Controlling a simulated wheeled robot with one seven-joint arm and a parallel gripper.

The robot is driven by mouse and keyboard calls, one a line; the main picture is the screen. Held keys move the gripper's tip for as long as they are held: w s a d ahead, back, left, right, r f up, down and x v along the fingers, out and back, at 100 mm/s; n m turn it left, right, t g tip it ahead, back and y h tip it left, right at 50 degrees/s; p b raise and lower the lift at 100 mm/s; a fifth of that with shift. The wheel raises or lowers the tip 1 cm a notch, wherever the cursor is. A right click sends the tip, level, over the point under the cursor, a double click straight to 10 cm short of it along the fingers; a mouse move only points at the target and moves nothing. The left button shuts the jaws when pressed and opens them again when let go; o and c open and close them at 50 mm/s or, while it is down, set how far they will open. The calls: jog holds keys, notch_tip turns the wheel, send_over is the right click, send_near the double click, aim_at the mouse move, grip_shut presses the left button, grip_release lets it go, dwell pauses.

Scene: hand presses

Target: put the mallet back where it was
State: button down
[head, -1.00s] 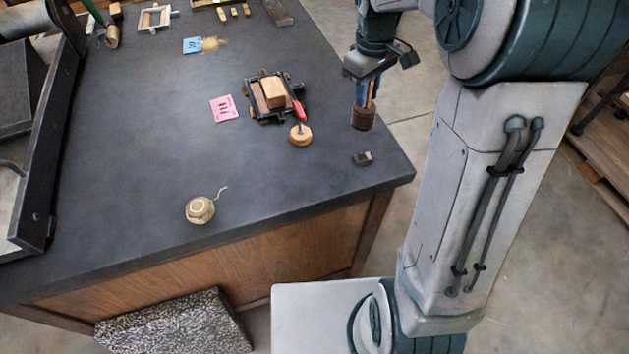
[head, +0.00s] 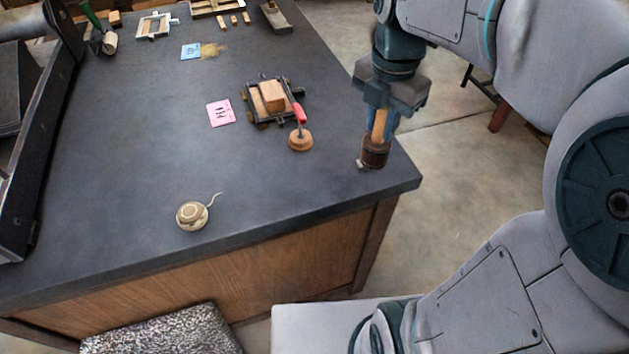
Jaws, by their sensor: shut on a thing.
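My gripper (head: 379,122) is shut on the mallet's pale wooden handle in the head view. The mallet (head: 375,152) hangs upright, its dark brown round head down, over the right front corner of the dark table (head: 290,195). I cannot tell whether the head touches the tabletop. A small dark block (head: 362,164) lies at the head's lower left and is mostly hidden by it.
Left of the mallet are a round wooden piece with a red handle (head: 300,141), a small press frame holding a wooden block (head: 272,95) and a pink card (head: 220,112). A twine ball (head: 192,214) lies near the front edge. The front middle is mostly clear.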

jog(key=shift+a+f, duration=0.1)
jog(key=shift+a, duration=0.15)
jog(key=w+a+f+p, duration=0.1)
jog(key=w+a+f, duration=0.2)
jog(key=a+f, duration=0.7)
jog(key=shift+w+a+f+p, duration=0.15)
jog(key=shift+a+f+p, duration=0.15)
jog(key=shift+f, duration=0.1)
jog(key=shift+f, duration=0.1)
jog(key=c, duration=1.2)
grip_release()
jog(key=shift+c, duration=0.2)
